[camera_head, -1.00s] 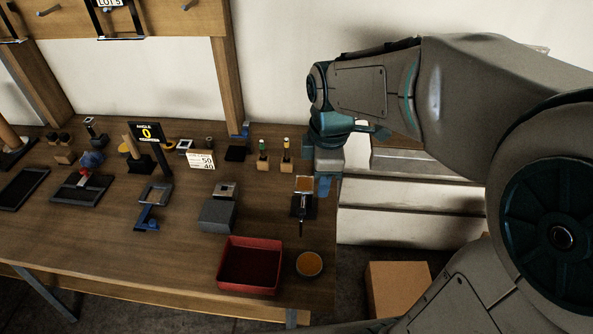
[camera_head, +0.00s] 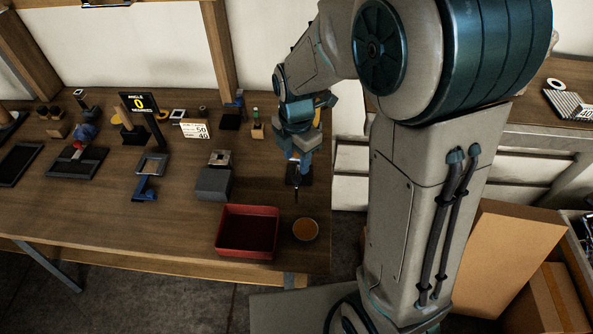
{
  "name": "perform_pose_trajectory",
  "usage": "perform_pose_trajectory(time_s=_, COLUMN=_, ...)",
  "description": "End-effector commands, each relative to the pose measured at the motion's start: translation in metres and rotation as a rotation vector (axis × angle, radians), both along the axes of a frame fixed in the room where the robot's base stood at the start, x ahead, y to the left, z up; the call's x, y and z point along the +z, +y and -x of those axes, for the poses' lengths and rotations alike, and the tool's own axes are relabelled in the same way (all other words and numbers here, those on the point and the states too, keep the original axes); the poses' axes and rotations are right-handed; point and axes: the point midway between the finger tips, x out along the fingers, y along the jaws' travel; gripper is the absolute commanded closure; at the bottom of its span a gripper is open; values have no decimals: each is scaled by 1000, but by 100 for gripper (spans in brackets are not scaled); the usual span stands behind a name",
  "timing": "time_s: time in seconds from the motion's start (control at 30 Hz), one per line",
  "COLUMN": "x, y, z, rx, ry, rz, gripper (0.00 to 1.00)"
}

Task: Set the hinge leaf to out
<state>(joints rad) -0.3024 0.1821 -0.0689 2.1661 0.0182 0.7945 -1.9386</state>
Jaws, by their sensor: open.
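My gripper (camera_head: 303,159) points down over the right part of the wooden workbench. It is open, with its fingers just above or around a small dark-based fixture (camera_head: 299,181); whether they touch it I cannot tell. The gripper hides most of this fixture, and a thin dark rod sticks out of its front. I cannot tell for certain which piece is the hinge leaf.
A red tray (camera_head: 247,231) and a round orange-topped dish (camera_head: 305,230) stand in front of the gripper. A grey block (camera_head: 213,183) is to its left. A green-topped bottle (camera_head: 256,116) stands behind. Cardboard boxes (camera_head: 497,262) are on the floor at right.

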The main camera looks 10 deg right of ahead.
Motion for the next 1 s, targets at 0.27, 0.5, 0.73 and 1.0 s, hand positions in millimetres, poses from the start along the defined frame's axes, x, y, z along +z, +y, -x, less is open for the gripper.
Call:
perform_pose_trajectory(time_s=0.27, x=-48, y=0, z=1, rx=0, ry=3, rz=1, gripper=57)
perform_pose_trajectory(time_s=0.5, x=-62, y=0, z=0, rx=-1, ry=0, rz=1, gripper=57)
perform_pose_trajectory(time_s=0.73, x=-63, y=0, z=0, rx=-1, ry=-1, rz=0, gripper=57)
perform_pose_trajectory(time_s=1.0, x=-63, y=0, z=0, rx=-1, ry=-1, rz=0, gripper=100)
